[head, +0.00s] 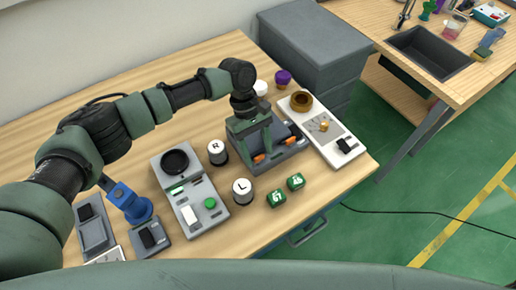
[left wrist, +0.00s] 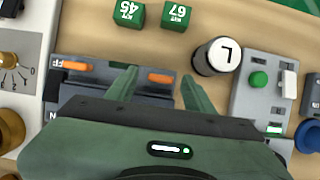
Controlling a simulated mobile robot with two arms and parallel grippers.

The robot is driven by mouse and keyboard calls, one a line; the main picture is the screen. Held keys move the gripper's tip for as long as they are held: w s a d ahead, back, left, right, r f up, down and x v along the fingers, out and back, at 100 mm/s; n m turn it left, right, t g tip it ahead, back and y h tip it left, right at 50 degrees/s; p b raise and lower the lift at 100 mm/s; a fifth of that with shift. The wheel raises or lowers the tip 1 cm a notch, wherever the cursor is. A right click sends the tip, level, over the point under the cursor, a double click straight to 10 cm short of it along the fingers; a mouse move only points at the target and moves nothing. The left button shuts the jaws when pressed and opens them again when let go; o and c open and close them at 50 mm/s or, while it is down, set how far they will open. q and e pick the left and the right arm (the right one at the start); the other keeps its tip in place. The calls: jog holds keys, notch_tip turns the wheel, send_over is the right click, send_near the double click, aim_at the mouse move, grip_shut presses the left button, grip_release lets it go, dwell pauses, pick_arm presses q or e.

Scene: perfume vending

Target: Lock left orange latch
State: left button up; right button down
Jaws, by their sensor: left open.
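A grey latch box (head: 280,161) stands on the wooden table under my left gripper, with two orange latches on its front. The left orange latch (head: 259,158) is near my gripper's fingers; the other orange latch (head: 290,140) is to its right. My left gripper (head: 257,152) points down over the box, open and empty. In the left wrist view, the left orange latch (left wrist: 160,78) shows between the two green fingers (left wrist: 158,88), and the other latch (left wrist: 77,66) lies outside them, near the letters "OFF". Contact cannot be told. The gripper body hides part of the box.
White-topped cylinders L (head: 242,190) and R (head: 217,151) stand left of the box. Two green kit cubes (head: 277,198) sit in front. A white panel with a dial (head: 323,125) is close on the right, and a grey button panel (head: 190,190) on the left.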

pick_arm(q)
jog(key=shift+s+f, duration=0.1)
jog(key=shift+f, duration=0.05)
jog(key=shift+c, duration=1.2)
grip_shut()
pick_arm(e)
jog(key=shift+s, duration=0.2)
pick_arm(q)
jog(key=shift+d+m, duration=0.1)
jog(key=shift+m, duration=0.2)
pick_arm(e)
jog(key=shift+d, duration=0.1)
pick_arm(q)
jog(key=shift+d+m+y, duration=0.1)
jog(key=shift+m+y, duration=0.3)
jog(key=shift+m, duration=0.5)
jog(key=shift+m+g+y, duration=0.4)
jog(key=shift+m+y, duration=0.3)
jog(key=shift+m, duration=1)
pick_arm(e)
jog(key=shift+w+r, duration=0.1)
jog(key=shift+w, duration=0.15)
